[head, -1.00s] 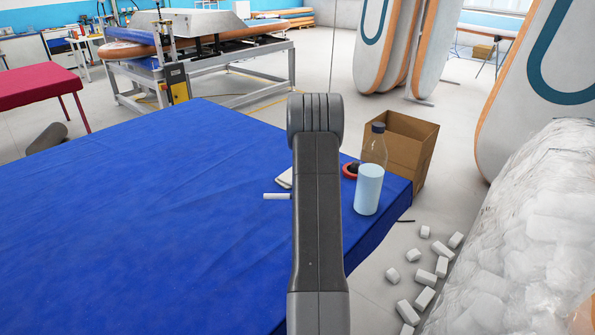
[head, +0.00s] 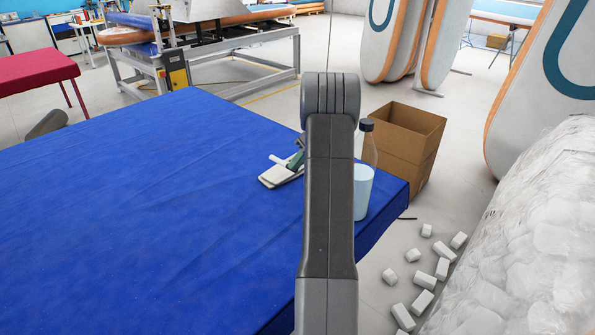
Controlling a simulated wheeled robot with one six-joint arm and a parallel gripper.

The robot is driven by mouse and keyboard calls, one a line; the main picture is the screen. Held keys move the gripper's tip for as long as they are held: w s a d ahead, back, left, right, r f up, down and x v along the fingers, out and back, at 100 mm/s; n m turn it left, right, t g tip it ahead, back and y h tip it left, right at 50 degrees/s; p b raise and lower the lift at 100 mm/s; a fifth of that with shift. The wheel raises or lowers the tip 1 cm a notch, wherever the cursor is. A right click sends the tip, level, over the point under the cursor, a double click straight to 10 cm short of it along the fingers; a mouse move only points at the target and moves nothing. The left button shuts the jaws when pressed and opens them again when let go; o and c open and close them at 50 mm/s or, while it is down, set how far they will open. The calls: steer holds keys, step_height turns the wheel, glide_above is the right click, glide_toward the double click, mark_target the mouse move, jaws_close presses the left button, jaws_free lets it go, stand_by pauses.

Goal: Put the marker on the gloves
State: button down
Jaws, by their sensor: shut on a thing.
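A white pile that looks like the gloves (head: 280,178) lies on the blue-covered table, left of my arm, with a dark green part beside it. The marker (head: 277,160) looks like a short white stick over the far left part of the gloves; I cannot tell whether it touches them. My gripper is mostly or wholly hidden behind my own arm. The marker's place beside the arm and its movement with it fit a grip that is shut on the marker.
A bottle (head: 368,150) and a light blue cylinder (head: 362,192) stand right of my arm near the table's corner. A cardboard box (head: 405,155) is beyond. White blocks (head: 421,302) lie on the floor. The blue table (head: 150,200) is clear to the left.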

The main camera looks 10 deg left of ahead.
steer(key=shift+f+p, duration=0.3)
steer(key=shift+f, duration=1.9)
steer(key=c, duration=1.4)
jaws_free()
steer(key=b+v, duration=0.1)
steer(key=v, duration=1.1)
